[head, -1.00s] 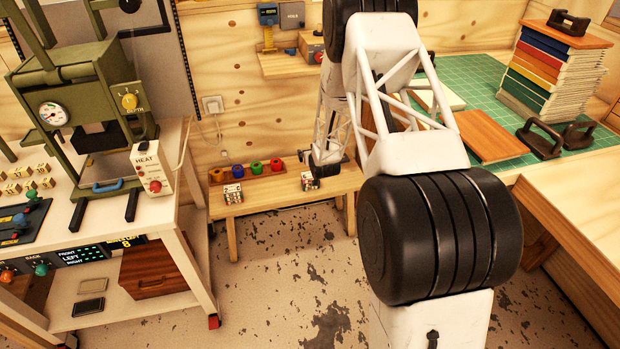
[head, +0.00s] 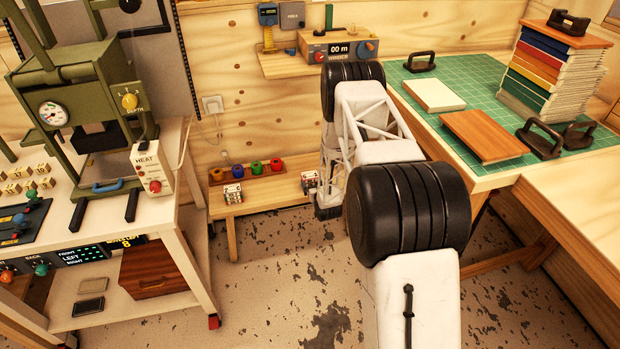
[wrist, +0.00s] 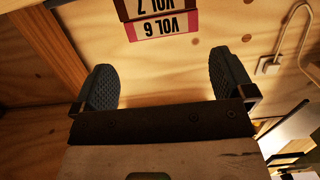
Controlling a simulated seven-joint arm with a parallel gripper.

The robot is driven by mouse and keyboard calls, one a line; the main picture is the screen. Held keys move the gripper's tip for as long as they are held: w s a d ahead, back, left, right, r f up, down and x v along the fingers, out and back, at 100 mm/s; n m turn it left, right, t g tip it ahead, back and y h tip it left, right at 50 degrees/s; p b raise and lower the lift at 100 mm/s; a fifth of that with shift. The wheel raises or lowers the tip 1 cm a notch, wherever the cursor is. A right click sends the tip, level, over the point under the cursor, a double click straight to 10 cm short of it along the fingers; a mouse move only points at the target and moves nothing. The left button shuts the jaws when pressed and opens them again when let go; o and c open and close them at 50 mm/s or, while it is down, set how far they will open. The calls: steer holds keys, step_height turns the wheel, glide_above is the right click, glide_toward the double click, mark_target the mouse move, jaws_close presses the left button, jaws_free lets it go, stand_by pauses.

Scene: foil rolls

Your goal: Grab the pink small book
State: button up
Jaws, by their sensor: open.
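In the wrist view my gripper (wrist: 164,75) is open, with its two dark ridged fingers wide apart and nothing between them. Past the fingertips, at the top edge, is a pinkish-red bordered piece (wrist: 130,31) with a cream label that reads upside down like VOL 6. It looks like the pink book, but only part shows. A brown piece (wrist: 122,9) labelled VOL 7 touches it and is cut off by the frame. In the head view my arm hides the fingers, and I cannot make out the pink book there.
A low wooden bench (head: 262,198) with coloured rings stands by the wall. At right, a green cutting mat (head: 470,72) holds a book stack (head: 548,75), a brown board (head: 484,136) and black-handled weights (head: 541,139). A green press (head: 75,85) stands at left.

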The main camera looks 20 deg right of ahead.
mark_target(310, 175)
steer(key=shift+w+f, duration=0.25)
steer(key=shift+w, duration=1.05)
steer(key=shift+w, duration=0.15)
steer(key=shift+w+a+f, duration=0.1)
steer(key=shift+w+f, duration=0.1)
steer(key=shift+w, duration=0.6)
steer(key=shift+w+a+f, duration=0.1)
steer(key=shift+w+f, duration=0.05)
steer(key=shift+w, duration=0.6)
steer(key=shift+w+f, duration=0.2)
steer(key=shift+w, duration=0.6)
steer(key=shift+c, duration=0.2)
steer(key=c, duration=0.7)
